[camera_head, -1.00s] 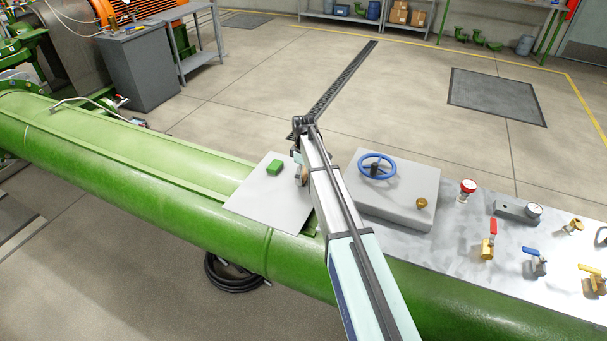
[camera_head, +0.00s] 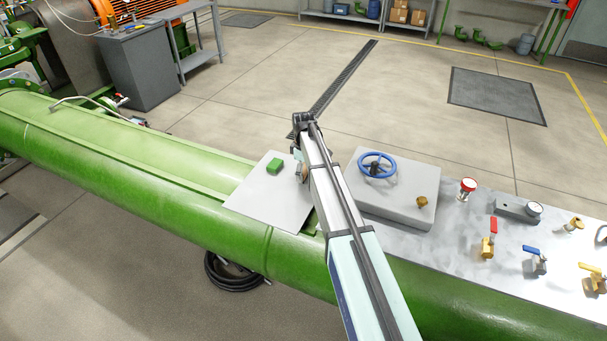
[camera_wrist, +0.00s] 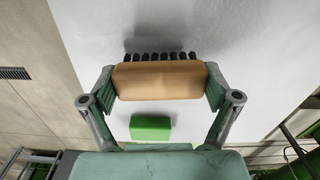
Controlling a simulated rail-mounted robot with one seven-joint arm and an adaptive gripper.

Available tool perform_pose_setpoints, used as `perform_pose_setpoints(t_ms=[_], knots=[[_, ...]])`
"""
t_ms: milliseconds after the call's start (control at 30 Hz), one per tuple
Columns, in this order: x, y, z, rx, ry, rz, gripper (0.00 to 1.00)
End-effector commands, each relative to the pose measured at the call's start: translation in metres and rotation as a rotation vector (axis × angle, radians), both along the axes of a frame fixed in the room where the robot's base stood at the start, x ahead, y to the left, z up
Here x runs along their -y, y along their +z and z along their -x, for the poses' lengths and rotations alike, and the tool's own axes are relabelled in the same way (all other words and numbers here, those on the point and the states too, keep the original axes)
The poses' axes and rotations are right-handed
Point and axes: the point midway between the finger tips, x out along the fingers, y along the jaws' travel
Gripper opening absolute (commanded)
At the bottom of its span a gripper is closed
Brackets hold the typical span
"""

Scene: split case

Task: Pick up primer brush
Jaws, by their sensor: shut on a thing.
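The primer brush (camera_wrist: 158,80) has a rounded, light-brown wooden body and a row of short black bristles along its far side. In the wrist view my gripper (camera_wrist: 160,84) is shut on it, with one finger at each end of the wooden body. The bristles point away from the gripper, toward the pale plate (camera_wrist: 95,25), and a dark shadow falls on the plate beside them. I cannot tell whether the bristles touch the plate. In the head view my arm mostly hides the gripper, and only a small brown part of the brush (camera_head: 304,173) shows.
A green block (camera_head: 274,166) lies on the pale plate, left of my arm. It also shows in the wrist view (camera_wrist: 150,128). A grey box with a blue handwheel (camera_head: 377,165) stands close to the right.

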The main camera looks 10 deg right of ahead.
Motion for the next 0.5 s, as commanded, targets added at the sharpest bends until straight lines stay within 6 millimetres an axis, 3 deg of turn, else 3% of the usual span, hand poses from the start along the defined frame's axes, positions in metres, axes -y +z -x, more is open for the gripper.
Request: perform_pose_setpoints(t_ms=[267, 500], knots=[[0.0, 0.044, -0.001, 0.004, 0.0, 0.0, 0.53], [0.0, 0.107, -0.001, 0.004, 0.0, 0.0, 0.53]])
